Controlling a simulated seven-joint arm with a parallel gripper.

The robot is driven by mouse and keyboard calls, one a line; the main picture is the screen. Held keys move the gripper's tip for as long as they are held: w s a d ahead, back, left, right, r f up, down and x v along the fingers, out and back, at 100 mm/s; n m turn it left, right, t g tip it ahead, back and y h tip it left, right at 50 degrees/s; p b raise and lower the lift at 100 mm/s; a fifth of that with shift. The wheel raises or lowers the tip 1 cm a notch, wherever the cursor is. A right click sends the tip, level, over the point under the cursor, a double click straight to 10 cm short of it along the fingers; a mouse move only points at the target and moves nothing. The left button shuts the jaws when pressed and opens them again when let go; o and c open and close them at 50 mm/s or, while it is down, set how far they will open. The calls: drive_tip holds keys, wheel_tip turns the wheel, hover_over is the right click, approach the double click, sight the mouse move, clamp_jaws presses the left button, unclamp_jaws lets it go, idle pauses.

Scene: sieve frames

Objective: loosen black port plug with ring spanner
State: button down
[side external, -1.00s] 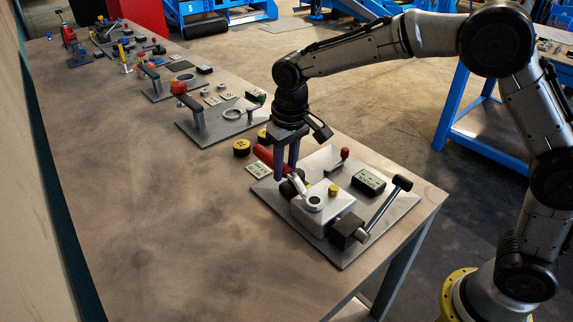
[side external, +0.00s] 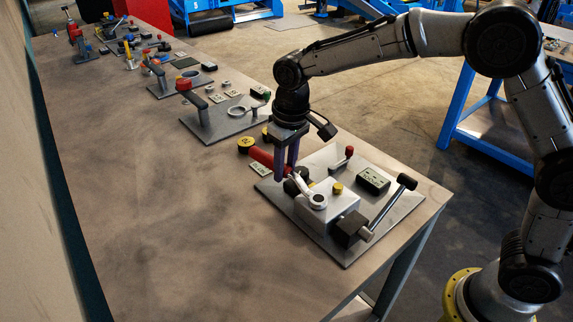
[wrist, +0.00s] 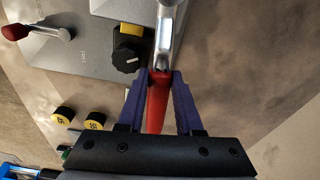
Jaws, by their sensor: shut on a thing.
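The ring spanner has a red handle (side external: 262,158) and a silver shank and ring end (side external: 317,200). In the side view its ring lies over the top of the grey block (side external: 333,212), with a dark centre showing inside it. The black port plug is not clearly distinct there. My gripper (side external: 287,177) stands above the back left of the block, shut on the spanner. In the wrist view my gripper (wrist: 160,75) has its blue fingers on both sides of the red handle (wrist: 157,105). The silver shank (wrist: 168,30) runs out of the top of that view, so the ring is hidden.
A black knob (wrist: 126,59) sits close beside the shank. A yellow cap (side external: 338,188) is on the block. A black-knobbed lever (side external: 392,207), a red-tipped lever (side external: 343,158) and a black labelled box (side external: 373,181) surround it. The bench's left side is clear.

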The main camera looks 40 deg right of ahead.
drive_tip(key=shift+a, duration=0.1)
drive_tip(key=shift+a+n, duration=0.15)
drive_tip(key=shift+n, duration=0.15)
drive_tip(key=shift+r, duration=2.6)
